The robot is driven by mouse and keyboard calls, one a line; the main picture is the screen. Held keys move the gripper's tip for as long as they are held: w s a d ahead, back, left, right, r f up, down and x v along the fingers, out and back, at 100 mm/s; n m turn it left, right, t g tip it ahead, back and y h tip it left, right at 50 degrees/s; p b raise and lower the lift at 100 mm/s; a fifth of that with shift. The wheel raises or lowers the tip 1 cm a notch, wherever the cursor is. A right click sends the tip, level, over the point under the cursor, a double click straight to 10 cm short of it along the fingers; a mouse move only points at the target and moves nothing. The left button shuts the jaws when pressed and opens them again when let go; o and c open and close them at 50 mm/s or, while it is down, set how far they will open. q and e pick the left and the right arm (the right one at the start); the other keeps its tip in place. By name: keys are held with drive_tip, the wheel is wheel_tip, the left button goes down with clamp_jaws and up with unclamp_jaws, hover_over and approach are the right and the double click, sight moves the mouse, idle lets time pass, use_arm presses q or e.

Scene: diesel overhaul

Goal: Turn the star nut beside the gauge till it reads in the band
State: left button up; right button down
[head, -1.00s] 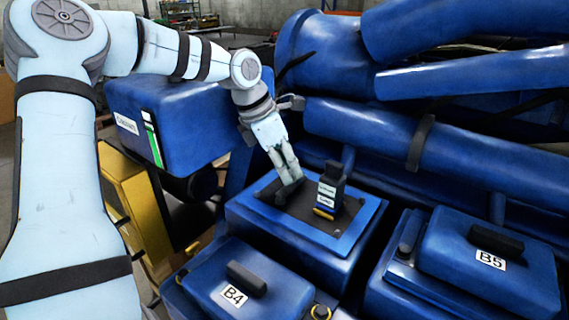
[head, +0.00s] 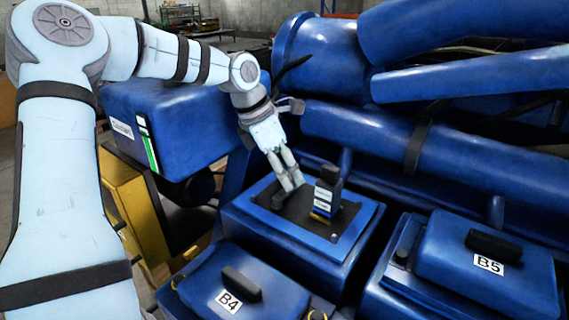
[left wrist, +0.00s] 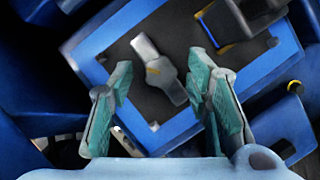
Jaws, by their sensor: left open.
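My left gripper (head: 289,192) reaches down over the dark plate on the blue box between B4 and B5. In the left wrist view it is open (left wrist: 168,95), one finger on each side, with nothing held. A grey two-armed nut (left wrist: 158,68) with a yellow mark lies on the plate ahead of and between the fingertips, apart from them. In the head view the fingers largely hide it. A black upright block (head: 327,187) with white, blue and yellow markings stands beside it, likely the gauge; its reading is too small to tell. My right gripper is not in view.
The blue box rim (head: 345,243) surrounds the dark plate. Lidded box B4 (head: 215,275) is in front and B5 (head: 520,285) to the right. Blue pipes (head: 380,135) run behind. A blue cabinet (head: 190,115) and a yellow post (head: 140,205) stand left.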

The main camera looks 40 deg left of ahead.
use_arm(q)
drive_tip(key=v, duration=1.1)
drive_tip(key=shift+r, duration=0.4)
drive_tip(key=shift+a, duration=0.1)
